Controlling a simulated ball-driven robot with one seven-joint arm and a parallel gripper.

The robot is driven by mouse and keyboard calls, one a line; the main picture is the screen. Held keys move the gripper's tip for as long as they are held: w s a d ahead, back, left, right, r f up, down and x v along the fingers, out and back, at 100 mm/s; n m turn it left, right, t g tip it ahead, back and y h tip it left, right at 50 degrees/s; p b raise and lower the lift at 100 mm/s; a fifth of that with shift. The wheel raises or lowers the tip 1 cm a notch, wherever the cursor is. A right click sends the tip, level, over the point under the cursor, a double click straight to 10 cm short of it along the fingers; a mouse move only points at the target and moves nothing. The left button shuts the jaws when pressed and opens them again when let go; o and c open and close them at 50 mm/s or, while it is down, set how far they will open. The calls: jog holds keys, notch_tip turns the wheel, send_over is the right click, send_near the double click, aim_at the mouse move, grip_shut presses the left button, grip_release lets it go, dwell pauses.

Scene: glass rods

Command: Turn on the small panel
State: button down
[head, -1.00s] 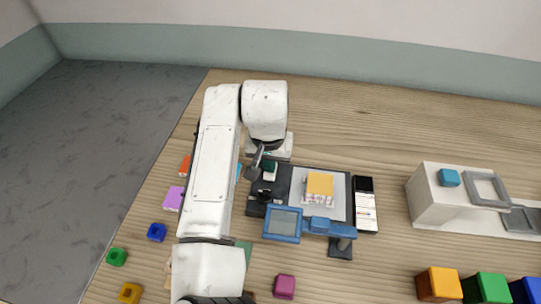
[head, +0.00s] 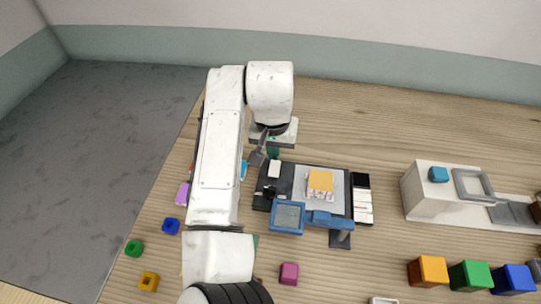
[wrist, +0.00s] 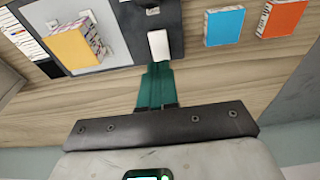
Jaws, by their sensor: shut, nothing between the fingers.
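A small blue-framed panel (head: 287,217) with a plain grey face stands on a blue arm at the front of a black station (head: 286,176). I cannot tell whether it is lit. A white switch-like piece (head: 274,169) sits at the station's back left corner; it also shows in the wrist view (wrist: 158,44). My gripper (head: 273,154) is shut and empty, just behind the white piece. In the wrist view its dark green fingers (wrist: 157,68) point at the white piece, with their tips close to its edge. I cannot tell whether they touch.
A yellow-topped block (head: 320,183) lies on the station's grey plate. In the wrist view, a light-blue block (wrist: 224,26) and an orange block (wrist: 283,18) lie beside the station. A white box (head: 425,190) stands at the right. Coloured cubes (head: 470,275) line the front right.

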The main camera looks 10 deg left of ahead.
notch_tip(320, 180, up, 8)
jog(key=s, duration=0.1)
jog(key=shift+f+b, duration=0.25)
jog(key=shift+b, duration=0.15)
